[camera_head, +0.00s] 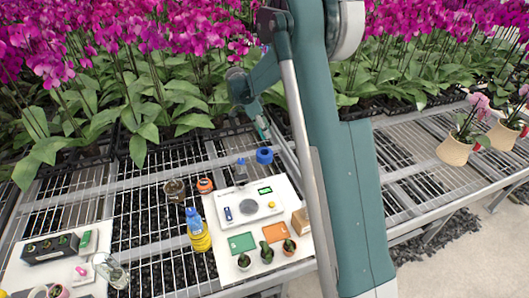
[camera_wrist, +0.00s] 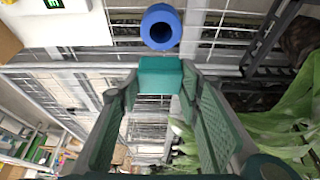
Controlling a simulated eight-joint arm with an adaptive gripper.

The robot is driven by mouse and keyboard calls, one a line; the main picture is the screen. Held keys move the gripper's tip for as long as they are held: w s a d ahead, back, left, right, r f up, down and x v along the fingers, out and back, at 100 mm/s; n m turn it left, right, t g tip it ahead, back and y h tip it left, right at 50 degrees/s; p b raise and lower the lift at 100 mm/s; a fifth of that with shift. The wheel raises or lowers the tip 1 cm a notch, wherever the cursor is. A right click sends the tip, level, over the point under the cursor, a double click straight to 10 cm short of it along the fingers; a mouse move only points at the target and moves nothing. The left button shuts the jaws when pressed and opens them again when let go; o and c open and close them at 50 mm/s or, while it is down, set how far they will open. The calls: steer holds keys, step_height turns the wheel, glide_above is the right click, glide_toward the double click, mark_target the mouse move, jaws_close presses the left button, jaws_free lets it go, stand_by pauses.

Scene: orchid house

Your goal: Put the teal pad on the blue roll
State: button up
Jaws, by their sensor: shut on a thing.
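The teal pad (camera_wrist: 160,76) is a small block held between my fingertips in the wrist view. My gripper (camera_wrist: 158,88) is shut on it. The blue roll (camera_wrist: 161,27) shows just beyond the pad, with its dark round hole visible.
The white board (camera_head: 222,262) carries a scale (camera_head: 248,208), a green card (camera_head: 241,243), an orange card (camera_head: 274,231) and several small potted plants. A yellow bottle (camera_head: 199,236) stands left of it. Orchids (camera_head: 130,90) crowd the back. Mesh bench surrounds the board.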

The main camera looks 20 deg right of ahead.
stand_by(0.4)
glide_above(268, 151)
steer(key=a, duration=0.2)
steer(key=shift+f+b, duration=0.4)
steer(key=shift+f, duration=2.7)
steer(key=shift+f+b, duration=0.3)
steer(key=shift+f, duration=1.6)
steer(key=shift+f, duration=0.15)
steer(key=o, duration=0.9)
steer(key=shift+c, duration=0.2)
steer(key=p+v, duration=0.1)
steer(key=v, duration=1.1)
steer(key=shift+r, duration=0.25)
steer(key=shift+d, duration=0.1)
